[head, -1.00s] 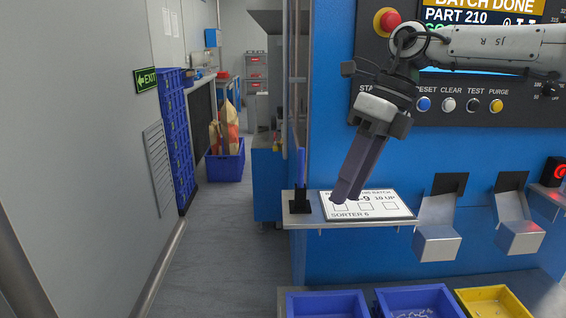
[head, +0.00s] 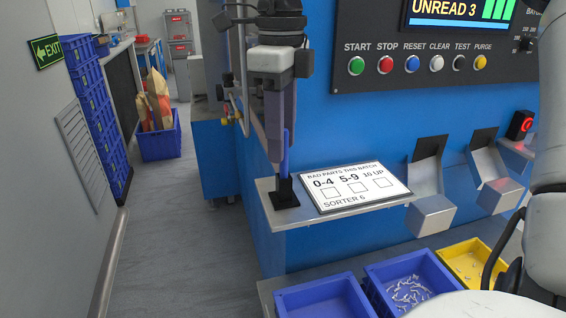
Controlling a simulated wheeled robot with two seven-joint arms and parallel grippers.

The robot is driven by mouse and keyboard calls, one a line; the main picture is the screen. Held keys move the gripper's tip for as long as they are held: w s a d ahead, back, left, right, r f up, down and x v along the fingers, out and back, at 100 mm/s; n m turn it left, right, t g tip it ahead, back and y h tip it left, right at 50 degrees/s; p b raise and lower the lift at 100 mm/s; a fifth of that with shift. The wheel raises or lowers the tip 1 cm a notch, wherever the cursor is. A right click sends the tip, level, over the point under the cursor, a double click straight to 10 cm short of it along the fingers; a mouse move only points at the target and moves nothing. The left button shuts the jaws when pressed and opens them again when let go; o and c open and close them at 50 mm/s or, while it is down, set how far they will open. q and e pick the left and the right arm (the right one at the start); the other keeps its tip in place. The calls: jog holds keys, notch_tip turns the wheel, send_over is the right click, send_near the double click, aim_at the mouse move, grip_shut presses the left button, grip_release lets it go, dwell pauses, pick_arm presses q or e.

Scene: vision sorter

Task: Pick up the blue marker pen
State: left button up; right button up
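The blue marker pen (head: 286,152) stands upright in a small black holder (head: 285,193) at the left end of a grey shelf (head: 262,186). My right gripper (head: 276,150) points down at the pen, its long dark fingers overlapping the pen's upper part in the head view. I cannot tell whether the fingers touch the pen or how wide the gap between them is. The pen's lower part shows, still in the holder. My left gripper is not in view.
A white card (head: 352,188) with three empty boxes lies on the shelf, right of the holder. Below are blue bins (head: 278,304) and a yellow bin (head: 447,252). Metal chutes (head: 430,214) stick out at right. The aisle is at left.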

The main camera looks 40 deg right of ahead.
aim_at(284, 165)
jog(key=f, duration=0.4)
jog(key=shift+d+f, duration=0.15)
jog(key=shift+d, duration=0.05)
grip_shut()
